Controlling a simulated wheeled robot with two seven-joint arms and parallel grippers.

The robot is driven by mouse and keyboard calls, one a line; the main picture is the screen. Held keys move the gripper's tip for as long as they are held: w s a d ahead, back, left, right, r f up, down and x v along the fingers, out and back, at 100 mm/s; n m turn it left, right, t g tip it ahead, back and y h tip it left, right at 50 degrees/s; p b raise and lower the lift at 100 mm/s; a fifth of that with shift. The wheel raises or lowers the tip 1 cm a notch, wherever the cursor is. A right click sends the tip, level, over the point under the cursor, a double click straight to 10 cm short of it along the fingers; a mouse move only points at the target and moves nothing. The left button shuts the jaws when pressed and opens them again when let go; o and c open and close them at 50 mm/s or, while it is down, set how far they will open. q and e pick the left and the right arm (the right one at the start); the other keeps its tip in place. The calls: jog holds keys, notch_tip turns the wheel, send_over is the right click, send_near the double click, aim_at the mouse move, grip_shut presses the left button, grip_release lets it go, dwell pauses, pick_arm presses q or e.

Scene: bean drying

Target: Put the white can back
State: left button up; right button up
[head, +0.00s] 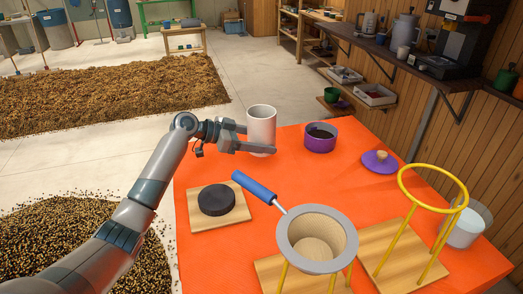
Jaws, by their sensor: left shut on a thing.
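The white can (262,128) is upright at the far left part of the orange table (290,165). My left gripper (258,140) has come in from the left and is shut on the white can, one finger lying across its near side. I cannot tell whether the can's base touches the table. Its rim faces up and its inside is mostly hidden. My right gripper does not show.
A purple pot (320,138) stands right of the can, with a purple lid (380,161) farther right. A black disc (216,199) on a board, a blue-handled tool (254,187), a grey-rimmed filter (338,266) and a yellow ring stand (408,196) occupy the near side.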

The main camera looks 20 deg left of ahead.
pick_arm(q)
notch_tip(320, 180, down, 3)
jog(key=shift+b, duration=0.35)
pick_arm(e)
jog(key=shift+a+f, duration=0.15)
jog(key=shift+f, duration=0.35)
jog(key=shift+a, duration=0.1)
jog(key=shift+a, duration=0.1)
pick_arm(q)
jog(key=shift+f, duration=0.15)
jog(key=o, duration=1.4)
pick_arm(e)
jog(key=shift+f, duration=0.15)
